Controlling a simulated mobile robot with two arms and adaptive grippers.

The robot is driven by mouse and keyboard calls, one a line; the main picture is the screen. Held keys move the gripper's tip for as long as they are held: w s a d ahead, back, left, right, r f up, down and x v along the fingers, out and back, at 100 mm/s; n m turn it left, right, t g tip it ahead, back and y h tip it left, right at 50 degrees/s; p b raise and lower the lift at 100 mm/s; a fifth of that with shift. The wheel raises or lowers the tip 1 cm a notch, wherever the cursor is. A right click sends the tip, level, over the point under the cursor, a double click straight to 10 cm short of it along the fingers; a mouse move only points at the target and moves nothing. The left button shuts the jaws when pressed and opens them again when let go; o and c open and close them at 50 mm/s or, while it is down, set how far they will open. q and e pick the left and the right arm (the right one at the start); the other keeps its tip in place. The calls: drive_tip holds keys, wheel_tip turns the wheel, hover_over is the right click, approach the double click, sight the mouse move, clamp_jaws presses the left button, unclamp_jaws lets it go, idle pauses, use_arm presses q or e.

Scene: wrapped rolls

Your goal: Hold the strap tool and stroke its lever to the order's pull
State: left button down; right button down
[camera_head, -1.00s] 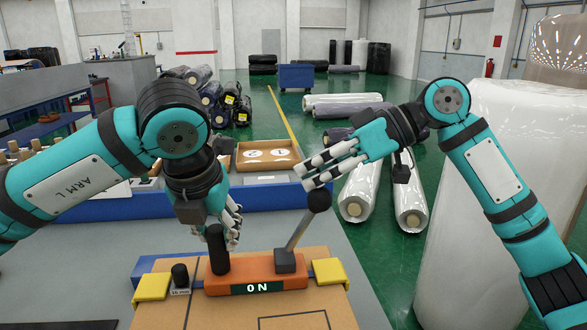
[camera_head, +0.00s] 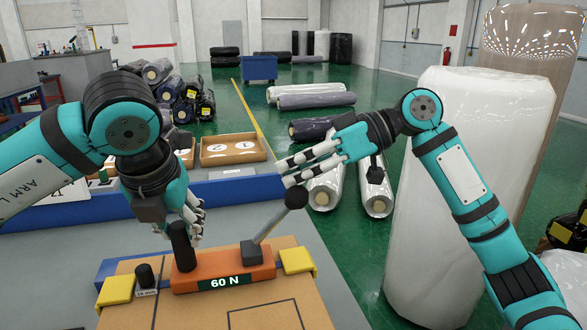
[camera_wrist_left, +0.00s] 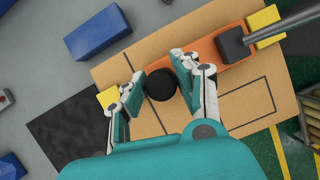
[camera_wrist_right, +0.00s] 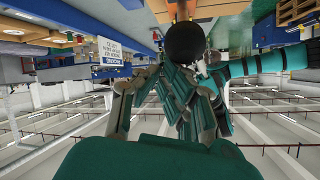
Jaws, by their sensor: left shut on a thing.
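The orange strap tool (camera_head: 215,275) lies on a cardboard box (camera_head: 290,315), and its display (camera_head: 222,283) reads 60 N. My left gripper (camera_head: 192,222) is shut on the tool's upright black handle (camera_head: 181,246). In the left wrist view the handle top (camera_wrist_left: 161,85) shows between the fingers. The lever (camera_head: 272,228) leans up and to the right from the tool, with a black ball knob (camera_head: 296,198) on top. My right gripper (camera_head: 284,174) is at the knob, its fingers just above it. In the right wrist view the knob (camera_wrist_right: 185,42) lies close to the fingers; their gap is unclear.
Yellow corner pieces (camera_head: 297,261) sit on the box edges, and a small black knob (camera_head: 144,275) stands left of the tool. A blue block (camera_wrist_left: 97,34) and a shallow tray (camera_head: 232,150) are nearby. A tall wrapped roll (camera_head: 460,190) stands at right.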

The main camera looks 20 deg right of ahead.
drive_tip(key=shift+d, duration=0.1)
drive_tip(key=v, duration=0.9)
drive_tip(key=shift+d+f, duration=0.15)
drive_tip(key=shift+d, duration=0.35)
idle(1.4)
drive_tip(key=a+r+h, duration=0.3)
drive_tip(key=a, duration=0.5)
drive_tip(key=a+r+h, duration=0.4)
drive_tip(key=a, duration=0.3)
drive_tip(key=shift+s+a+r+n, duration=0.25)
drive_tip(key=shift+a+n, duration=0.05)
drive_tip(key=shift+a, duration=0.05)
